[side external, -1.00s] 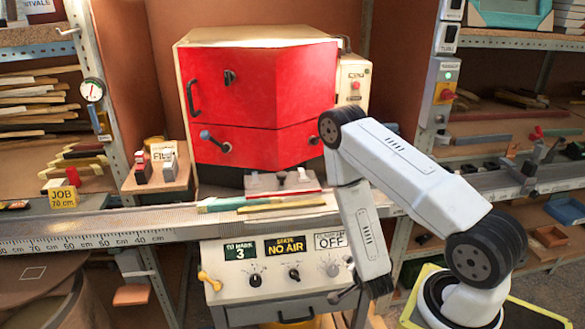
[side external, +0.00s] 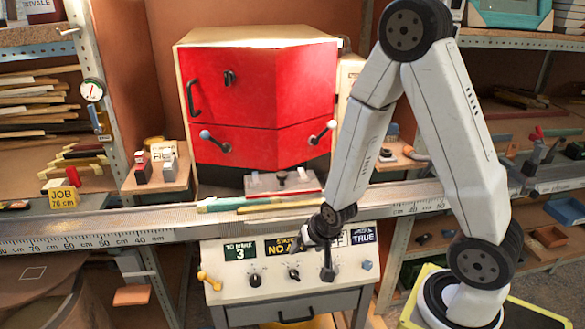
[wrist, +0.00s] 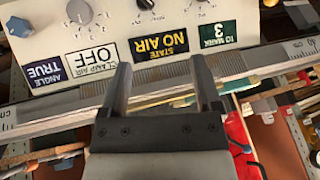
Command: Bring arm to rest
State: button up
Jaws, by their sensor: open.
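My gripper (side external: 316,257) is in front of the white control panel (side external: 222,284), with my arm folded up high to its right. In the wrist view my gripper (wrist: 161,62) shows two dark fingers spread apart with nothing between them. Beyond the fingertips are the panel's signs: NO AIR (wrist: 159,44), OFF (wrist: 91,59) and TRUE (wrist: 45,71). The grey clamp knob (wrist: 79,11) and blue knob (wrist: 20,27) show at upper left there. In the side view my wrist partly covers the signs. Whether a finger touches the panel cannot be told.
The long fence rail (side external: 70,232) runs behind my gripper, with thin strips (side external: 245,203) lying on it. The red cabinet (side external: 258,85) stands behind, with levers sticking out. Shelving flanks both sides. Open space shows above the rail, left of my forearm.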

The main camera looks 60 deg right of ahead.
jog(key=s+a+r+n+g+y, duration=0.1)
jog(key=s+a+r+n+g, duration=0.1)
jog(key=s+a+r+n, duration=0.2)
notch_tip(320, 180, up, 5)
jog(key=n, duration=0.3)
jog(key=shift+s+a+n+g, duration=0.3)
jog(key=shift+s+a+n, duration=0.05)
jog(key=shift+n, duration=0.05)
jog(key=shift+w, duration=0.1)
dwell(1.1)
jog(key=w+d+f+m+t+h, duration=0.1)
jog(key=w+d+f+m+t, duration=0.2)
jog(key=w+d+f, duration=0.35)
jog(key=m+t+h, duration=0.4)
jog(key=m+h, duration=0.2)
jog(key=h, duration=0.2)
send_near(353, 259)
jog(key=s, duration=0.1)
jog(key=s+d, duration=0.1)
jog(key=s, duration=0.1)
jog(key=shift+d+f, duration=0.2)
jog(key=shift+f, duration=0.05)
